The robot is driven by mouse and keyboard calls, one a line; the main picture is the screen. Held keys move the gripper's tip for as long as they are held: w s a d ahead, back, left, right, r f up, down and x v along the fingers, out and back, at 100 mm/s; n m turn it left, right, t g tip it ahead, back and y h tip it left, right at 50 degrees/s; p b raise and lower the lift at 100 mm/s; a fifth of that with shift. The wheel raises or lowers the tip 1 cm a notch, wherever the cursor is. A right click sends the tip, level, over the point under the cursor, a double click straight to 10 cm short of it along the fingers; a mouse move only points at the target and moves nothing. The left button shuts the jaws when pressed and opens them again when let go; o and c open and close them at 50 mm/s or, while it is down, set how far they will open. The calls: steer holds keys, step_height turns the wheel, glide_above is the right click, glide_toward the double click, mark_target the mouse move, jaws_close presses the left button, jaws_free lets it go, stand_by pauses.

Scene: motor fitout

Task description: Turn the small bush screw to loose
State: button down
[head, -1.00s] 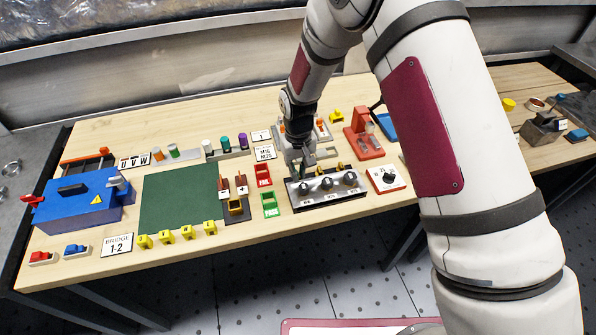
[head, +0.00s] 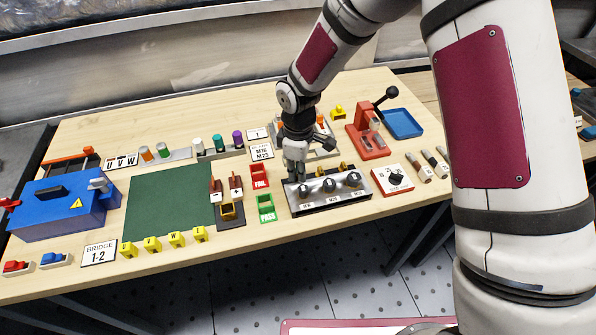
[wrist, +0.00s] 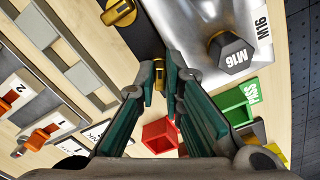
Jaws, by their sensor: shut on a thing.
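The grey bush block (head: 333,203) stands at the front of the bench, with black knobs labelled M16, M20 and M25 along it. Brass screws stand along its back edge. My gripper (head: 295,172) points down at the left end of that edge, behind the M16 knob (wrist: 232,54). In the wrist view its fingers are closed together on the small bush screw (wrist: 180,82), of which only a little brass shows between them. The rest of that screw is hidden by the fingers. Another brass screw (wrist: 118,12) stands apart, beyond the fingertips.
Red FAIL (head: 259,175) and green PASS (head: 266,207) bins sit left of the block. A white dial box (head: 394,180) stands to its right. A red press (head: 369,138) and blue tray (head: 403,123) are behind right. The green mat (head: 170,200) is bare.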

steer(key=n+b, duration=0.1)
steer(key=n, duration=0.4)
steer(key=shift+w+n+b, duration=0.15)
steer(key=shift+n+b, duration=0.2)
steer(key=shift+n, duration=0.05)
stand_by(0.4)
steer(key=c, duration=2)
jaws_free()
steer(key=shift+r, duration=0.1)
step_height(320, 180, up, 12)
